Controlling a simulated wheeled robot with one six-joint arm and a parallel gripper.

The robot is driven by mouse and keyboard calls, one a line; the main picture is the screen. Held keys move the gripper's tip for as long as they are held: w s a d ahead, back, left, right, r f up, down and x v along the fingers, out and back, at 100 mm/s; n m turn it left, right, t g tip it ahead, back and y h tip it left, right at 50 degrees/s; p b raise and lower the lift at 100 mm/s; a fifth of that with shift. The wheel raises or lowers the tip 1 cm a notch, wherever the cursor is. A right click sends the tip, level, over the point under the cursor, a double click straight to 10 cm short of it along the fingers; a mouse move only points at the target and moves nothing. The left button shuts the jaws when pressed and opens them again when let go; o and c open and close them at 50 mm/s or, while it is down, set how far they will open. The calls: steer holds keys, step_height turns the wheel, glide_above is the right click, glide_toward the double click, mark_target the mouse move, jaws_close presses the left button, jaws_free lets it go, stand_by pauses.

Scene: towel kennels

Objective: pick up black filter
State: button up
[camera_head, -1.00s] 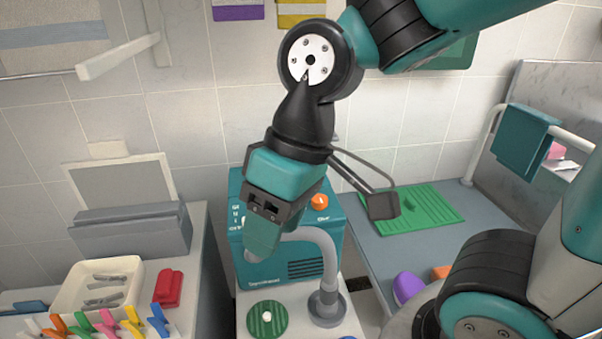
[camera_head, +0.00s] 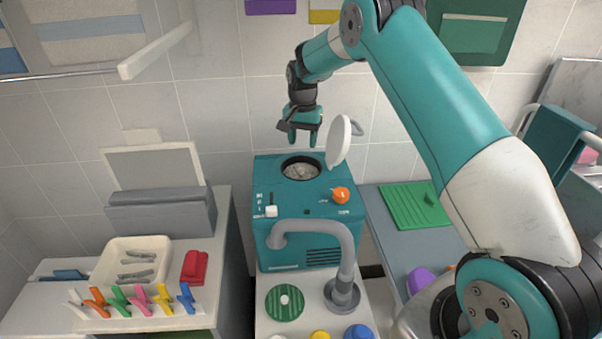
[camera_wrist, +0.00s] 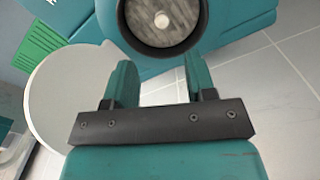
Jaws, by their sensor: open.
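A teal machine (camera_head: 310,225) stands in the middle of the head view. Its round top opening has a dark rim (camera_wrist: 124,22) and holds a grey, mottled round piece with a pale knob (camera_wrist: 161,20). This may be the black filter; I cannot tell for sure. In the head view the grey piece (camera_head: 300,171) sits down inside the opening. A white round lid (camera_head: 338,142) stands up at the opening's right. My gripper (camera_head: 302,138) is open and empty, above and behind the opening. In the wrist view my gripper (camera_wrist: 160,78) has its fingers pointing toward the opening.
A grey curved pipe (camera_head: 318,229) rises in front of the machine, near a green ribbed disc (camera_head: 285,314). A cream tray (camera_head: 115,254), a red object (camera_head: 195,267) and several coloured clips stand left. A green mat (camera_head: 405,207) lies right.

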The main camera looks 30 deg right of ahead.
mark_target(301, 168)
steer(key=f+p, duration=0.1)
steer(key=f, duration=0.3)
steer(key=f+p, duration=0.1)
steer(key=f, duration=0.4)
steer(key=shift+a+f+p, duration=0.2)
steer(key=shift+f+p, duration=0.05)
steer(key=shift+p, duration=0.05)
jaws_close()
